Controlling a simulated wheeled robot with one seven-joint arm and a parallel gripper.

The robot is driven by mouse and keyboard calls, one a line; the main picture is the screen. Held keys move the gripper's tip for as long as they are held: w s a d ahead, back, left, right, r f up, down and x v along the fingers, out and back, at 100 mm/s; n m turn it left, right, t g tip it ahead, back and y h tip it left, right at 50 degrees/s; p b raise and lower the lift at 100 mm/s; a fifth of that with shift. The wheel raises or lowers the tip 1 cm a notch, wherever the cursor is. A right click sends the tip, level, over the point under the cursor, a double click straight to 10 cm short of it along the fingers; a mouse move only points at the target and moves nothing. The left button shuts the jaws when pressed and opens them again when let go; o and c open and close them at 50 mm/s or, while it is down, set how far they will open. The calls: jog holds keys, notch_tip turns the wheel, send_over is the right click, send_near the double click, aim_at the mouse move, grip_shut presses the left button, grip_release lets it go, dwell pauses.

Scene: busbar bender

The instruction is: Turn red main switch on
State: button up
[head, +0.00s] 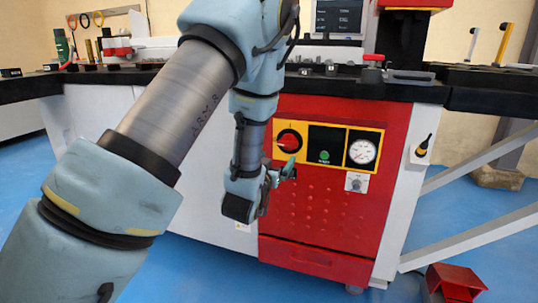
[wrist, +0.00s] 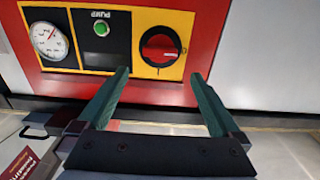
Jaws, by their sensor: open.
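The red main switch (head: 289,140) is a red knob on a black disc in a yellow plate, on the red front panel of the machine. In the wrist view the switch (wrist: 160,48) is at upper right, its red handle lying roughly horizontal. My gripper (head: 287,170) is in front of the panel, just below the switch in the head view. In the wrist view my gripper (wrist: 160,76) is open and empty, its two green fingers pointing at the panel on either side of the switch's line. The fingers appear apart from the switch.
A green pump button (head: 324,156) and a white pressure gauge (head: 362,151) sit beside the switch on the same panel. The wrist view shows this panel upside down. The black worktop (head: 345,87) overhangs above. A red foot pedal box (head: 455,282) stands on the blue floor.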

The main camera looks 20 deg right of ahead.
aim_at(287, 145)
jog(key=x, duration=1)
jog(key=shift+w+d, duration=0.1)
jog(key=shift+w, duration=0.05)
jog(key=shift+r, duration=0.1)
jog(key=c, duration=1.1)
jog(key=shift+c, duration=0.2)
